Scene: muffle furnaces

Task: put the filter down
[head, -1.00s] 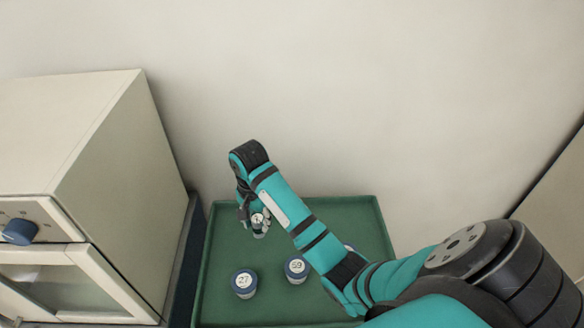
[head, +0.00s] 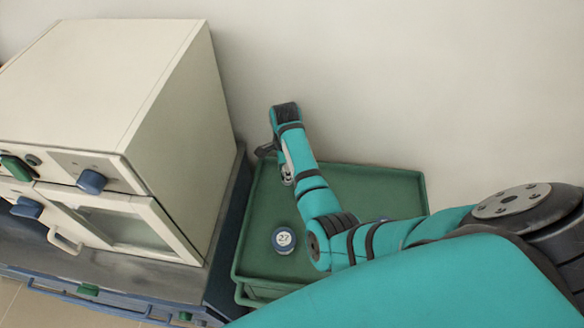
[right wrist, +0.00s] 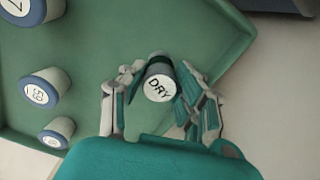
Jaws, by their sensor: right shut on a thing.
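My right gripper (head: 284,174) (right wrist: 160,92) is shut on a small grey cylinder with a round white top reading DRY (right wrist: 158,86), which I take as the filter. In the head view the gripper is over the back left part of the green tray (head: 262,222), and my arm hides most of it. In the right wrist view the filter sits between both fingers, near a corner of the tray (right wrist: 105,40). I cannot tell whether its base touches the tray. My left gripper is not in view.
A blue-and-white jar numbered 27 (head: 284,240) stands in the tray. The wrist view shows jars along the left, one reading 69 (right wrist: 40,92). A cream muffle furnace (head: 120,90) stands left of the tray on a dark bench. A bare wall is behind.

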